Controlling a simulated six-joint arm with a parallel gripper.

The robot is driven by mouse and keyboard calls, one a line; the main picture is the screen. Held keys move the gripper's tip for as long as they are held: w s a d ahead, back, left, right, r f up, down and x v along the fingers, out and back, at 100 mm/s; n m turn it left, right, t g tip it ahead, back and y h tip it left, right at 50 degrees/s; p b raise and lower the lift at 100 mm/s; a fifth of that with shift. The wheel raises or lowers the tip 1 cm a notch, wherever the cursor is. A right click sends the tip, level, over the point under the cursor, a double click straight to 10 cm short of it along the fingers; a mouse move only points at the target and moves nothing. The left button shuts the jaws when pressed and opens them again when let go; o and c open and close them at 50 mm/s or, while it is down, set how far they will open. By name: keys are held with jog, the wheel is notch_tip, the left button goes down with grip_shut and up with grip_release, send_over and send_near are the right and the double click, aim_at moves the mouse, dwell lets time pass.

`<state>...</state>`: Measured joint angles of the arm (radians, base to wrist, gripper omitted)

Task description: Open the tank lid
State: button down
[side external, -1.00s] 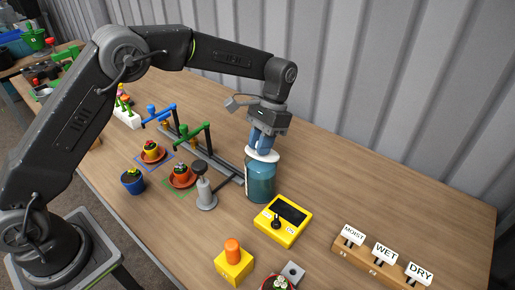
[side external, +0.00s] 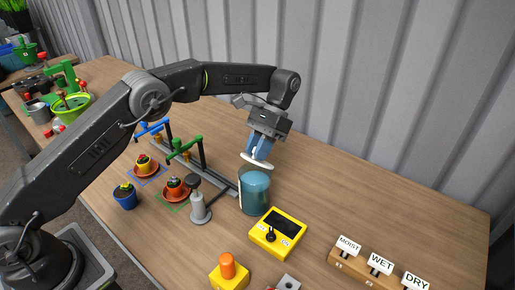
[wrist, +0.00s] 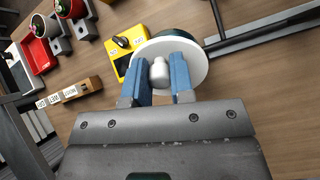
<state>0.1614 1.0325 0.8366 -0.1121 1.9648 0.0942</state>
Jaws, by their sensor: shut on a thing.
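The tank (side external: 254,192) is a clear cylinder with teal liquid, standing upright on the wooden bench. Its lid (side external: 257,162) is a white disc, tilted and raised above the tank's rim on at least one side. Whether its lower edge still touches the rim I cannot tell. My gripper (side external: 260,152) is above the tank with its blue fingers shut on the lid's knob. In the wrist view the white knob (wrist: 159,74) sits between the two blue fingers, and the lid (wrist: 196,66) hides most of the tank.
A yellow meter box (side external: 278,233) stands in front of the tank. A grey pump (side external: 200,207) and potted flowers on saucers (side external: 175,190) are to the left. A block with MOIST, WET and DRY signs (side external: 375,267) is at right.

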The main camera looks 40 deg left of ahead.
jog(key=c, duration=1)
grip_release()
